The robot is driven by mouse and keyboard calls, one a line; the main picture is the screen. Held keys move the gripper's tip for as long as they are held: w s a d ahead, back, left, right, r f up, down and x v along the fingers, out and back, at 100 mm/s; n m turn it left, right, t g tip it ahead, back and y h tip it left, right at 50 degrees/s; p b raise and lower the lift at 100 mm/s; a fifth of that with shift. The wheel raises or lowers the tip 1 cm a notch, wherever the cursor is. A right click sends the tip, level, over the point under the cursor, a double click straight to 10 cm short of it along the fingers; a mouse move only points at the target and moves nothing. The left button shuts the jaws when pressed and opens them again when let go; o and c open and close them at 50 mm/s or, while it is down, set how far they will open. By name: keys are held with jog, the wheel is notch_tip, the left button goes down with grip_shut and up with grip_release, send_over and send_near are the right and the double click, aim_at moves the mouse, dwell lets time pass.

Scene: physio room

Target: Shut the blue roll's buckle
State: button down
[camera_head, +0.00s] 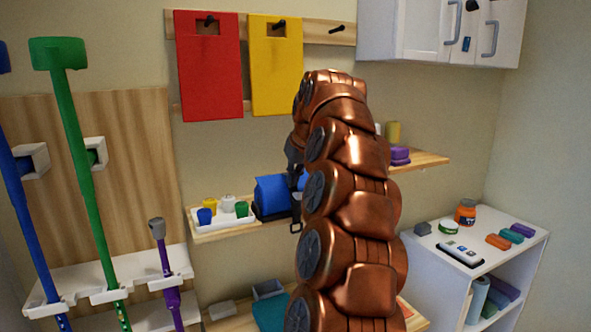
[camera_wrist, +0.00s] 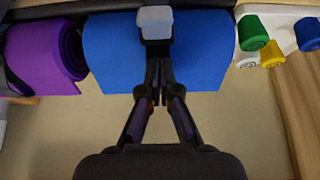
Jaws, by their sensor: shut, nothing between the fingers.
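The blue roll (camera_head: 271,194) lies on the middle wall shelf in the head view, partly hidden by my arm. In the wrist view the blue roll (camera_wrist: 205,55) fills the upper middle, with a dark strap and a light grey buckle piece (camera_wrist: 155,20) on it. My gripper (camera_wrist: 158,65) is shut and empty, its fingertips in front of the roll just below the grey piece. I cannot tell whether they touch the strap. In the head view a small dark strap end (camera_head: 296,226) hangs below the shelf edge. Whether the buckle is fastened is unclear.
A purple roll (camera_wrist: 40,55) lies beside the blue one in the wrist view. On its other side a white tray (camera_head: 219,224) holds small coloured cups. Red (camera_head: 208,75) and yellow (camera_head: 276,80) boards hang above. A white cabinet (camera_head: 425,255) stands at right.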

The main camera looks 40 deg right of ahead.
aim_at(300, 197)
jog(key=shift+s+a+f+p, duration=0.15)
jog(key=shift+s+a+p, duration=0.15)
jog(key=shift+s, duration=0.6)
jog(key=shift+s+a+f+p, duration=0.1)
jog(key=shift+s+a+p, duration=0.15)
jog(key=shift+s, duration=0.65)
jog(key=shift+s+a+f+t+b, duration=0.25)
jog(key=shift+t+b, duration=0.35)
jog(key=shift+b, duration=1.2)
jog(key=shift+f+t+h+b, duration=0.1)
jog(key=shift+t+h+b, duration=0.3)
jog(key=shift+b, duration=0.6)
